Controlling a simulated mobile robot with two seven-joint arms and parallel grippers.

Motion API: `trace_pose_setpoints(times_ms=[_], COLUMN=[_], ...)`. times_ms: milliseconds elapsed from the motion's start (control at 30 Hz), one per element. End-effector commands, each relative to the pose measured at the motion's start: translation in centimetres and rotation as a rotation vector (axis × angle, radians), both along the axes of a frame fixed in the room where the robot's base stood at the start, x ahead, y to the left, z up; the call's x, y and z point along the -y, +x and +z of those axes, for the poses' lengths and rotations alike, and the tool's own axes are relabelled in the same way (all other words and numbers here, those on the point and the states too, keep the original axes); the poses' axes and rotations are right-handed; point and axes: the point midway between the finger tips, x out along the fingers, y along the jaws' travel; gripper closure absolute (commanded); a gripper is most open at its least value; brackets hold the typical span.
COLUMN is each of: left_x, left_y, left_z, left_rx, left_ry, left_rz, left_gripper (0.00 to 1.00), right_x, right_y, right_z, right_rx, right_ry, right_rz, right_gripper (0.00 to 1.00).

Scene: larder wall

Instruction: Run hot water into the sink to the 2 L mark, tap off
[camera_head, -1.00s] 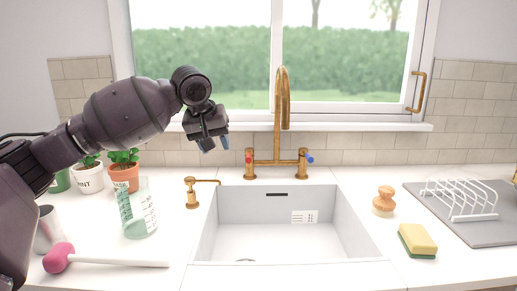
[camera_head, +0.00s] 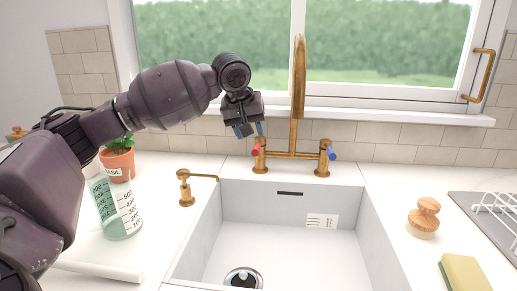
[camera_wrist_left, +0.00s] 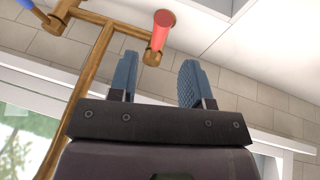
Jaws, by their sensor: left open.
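The white sink (camera_head: 290,245) shows no visible water, with a dark round drain (camera_head: 243,279) at its front left; I cannot tell whether it is plugged. A marked scale plate (camera_head: 321,220) is on its back wall. The brass tap (camera_head: 298,85) stands behind it with no stream visible. Its red handle (camera_head: 254,151) is on the left and its blue handle (camera_head: 332,153) on the right. My left gripper (camera_head: 250,130) is open and empty just above the red handle. In the left wrist view, the red handle (camera_wrist_left: 163,20) is beyond the fingers, apparently apart from them.
A brass soap dispenser (camera_head: 185,188) stands left of the sink, with a measuring jug (camera_head: 120,210) and a potted plant (camera_head: 118,162) farther left. A wooden brush (camera_head: 424,218), a yellow sponge (camera_head: 465,273) and a rack (camera_head: 495,215) are at the right. The window sill (camera_head: 400,112) runs behind the tap.

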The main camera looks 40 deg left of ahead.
Motion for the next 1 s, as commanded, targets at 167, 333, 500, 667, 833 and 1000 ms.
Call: trace_pose_setpoints(times_ms=[167, 333, 500, 667, 833, 1000], left_x=[-0.2, -0.3, -0.4, -0.4, -0.4, -0.3], left_y=[1.4, 2.2, 2.6, 2.6, 2.6, 2.6], left_z=[-3.6, -5.1, -5.7, -5.6, -5.6, -5.6], left_rx=[-0.011, -0.006, -0.001, 0.001, 0.001, 0.001], left_ry=[0.0, 0.001, 0.001, 0.0, 0.0, 0.0], left_rz=[0.001, 0.0, -0.001, -0.001, -0.001, -0.001], left_gripper=[0.55, 0.55, 0.55, 0.55, 0.58, 0.84], right_x=[0.1, -0.1, -0.2, -0.1, -0.1, 0.0], right_y=[0.0, 0.4, 0.7, 0.6, 0.4, 0.3], right_z=[-1.1, -1.5, -1.4, -1.4, -1.6, -1.7], right_rx=[-0.015, -0.014, -0.007, -0.009, -0.014, -0.016], right_ry=[-0.003, -0.002, 0.0, -0.001, -0.002, -0.002], right_rz=[0.004, 0.01, 0.012, 0.013, 0.012, 0.011], right_gripper=[0.57, 0.57, 0.57, 0.57, 0.57, 0.57])
